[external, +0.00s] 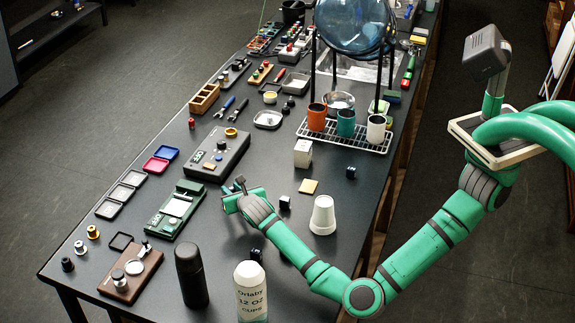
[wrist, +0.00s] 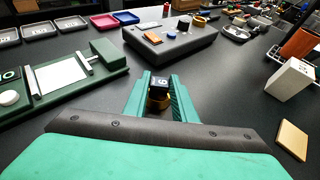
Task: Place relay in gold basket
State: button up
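A small black cube (wrist: 160,83) with a pale mark on its face sits between my fingertips in the wrist view; it looks like the relay. My gripper (wrist: 162,88) is closed to about the cube's width, with a finger on each side. A round gold-brown thing (wrist: 158,102) shows just below the cube between the fingers; whether they touch is unclear. In the external view my gripper (external: 238,190) is low over the table, in front of the dark grey box. A gold ring (external: 231,132) sits on that box. A gold cup-like piece (external: 93,231) stands at the left edge.
The dark grey box (external: 216,156) lies beyond my gripper, and a green scale-like device (external: 175,210) is to its left. A black bottle (external: 191,274) stands nearer.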

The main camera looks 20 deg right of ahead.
jog(key=o, duration=0.4)
jog(key=shift+c, duration=0.2)
notch_tip(320, 180, up, 7)
dwell(0.6)
jog(key=shift+r, duration=0.1)
